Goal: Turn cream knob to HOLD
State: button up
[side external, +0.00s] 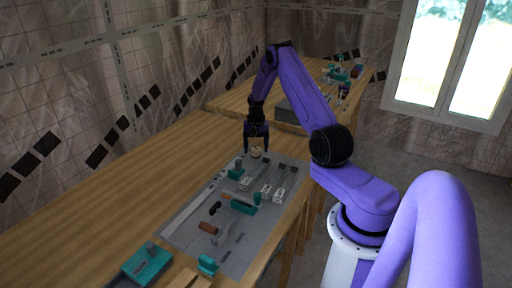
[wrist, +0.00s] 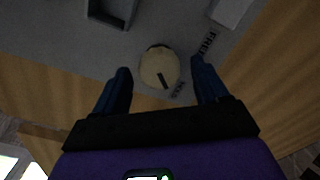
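The cream knob (wrist: 159,66) is round, with a dark pointer line running toward the lower right in the wrist view. A HOLD label (wrist: 178,90) is just beyond the line's end, and a FREE label (wrist: 207,43) is to the knob's upper right. My gripper (wrist: 160,68) is open, one finger at each side of the knob with visible gaps. In the side external view my gripper (side external: 257,144) points down over the knob (side external: 257,154) at the panel's far end. The height of the fingertips against the knob is unclear.
The grey panel (side external: 180,230) lies on a wooden table (side external: 90,225) and carries teal blocks (side external: 241,203), grey slider parts and a brown cylinder (side external: 208,228). A grey open box (wrist: 111,12) is at the wrist view's top. Bare table is left of the panel.

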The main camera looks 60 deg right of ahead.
aim_at(256, 148)
notch_tip(256, 148, up, 17)
jog(key=shift+r, duration=0.2)
dwell(0.7)
jog(key=w+a+r+n, duration=0.1)
jog(key=a+r+n, duration=0.15)
jog(key=a, duration=0.45)
jog(key=w+a+r+n, duration=0.1)
jog(key=w+a+n, duration=0.15)
jog(key=a, duration=0.55)
jog(key=s+a+r+n, duration=0.1)
jog(key=s+a+n, duration=0.2)
jog(key=a, duration=0.4)
jog(key=s+a+r+n, duration=0.1)
jog(key=s+a+n, duration=0.25)
jog(key=a, duration=0.45)
jog(key=s+a+n, duration=0.5)
jog(key=s+a, duration=0.4)
jog(key=s, duration=0.2)
jog(key=s+n, duration=0.7)
jog(key=s, duration=0.9)
jog(key=shift+f, duration=0.3)
